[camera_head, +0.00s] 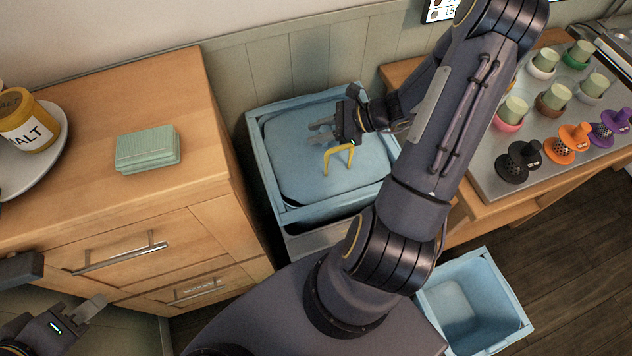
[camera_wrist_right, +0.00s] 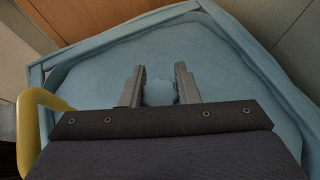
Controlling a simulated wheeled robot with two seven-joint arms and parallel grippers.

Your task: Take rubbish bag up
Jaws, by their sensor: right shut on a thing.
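The rubbish bag (camera_head: 320,178) is pale blue and fills the top of a square light-blue bin (camera_head: 262,165) between the wooden cabinets. My right gripper (camera_head: 322,130) is over the bag. In the right wrist view the bag (camera_wrist_right: 90,85) spreads below the fingers (camera_wrist_right: 160,88), and a small blue lump of it sits between them, so the gripper is shut on the bag. A yellow loop (camera_head: 338,158) stands beside the gripper. It also shows at the left of the right wrist view (camera_wrist_right: 30,120). My left gripper (camera_head: 90,308) is partly in view at the lower left, away from the bag.
A second, empty light-blue bin (camera_head: 472,300) stands on the floor at the right. Several cups and strainers stand on a metal tray (camera_head: 483,170) at right.

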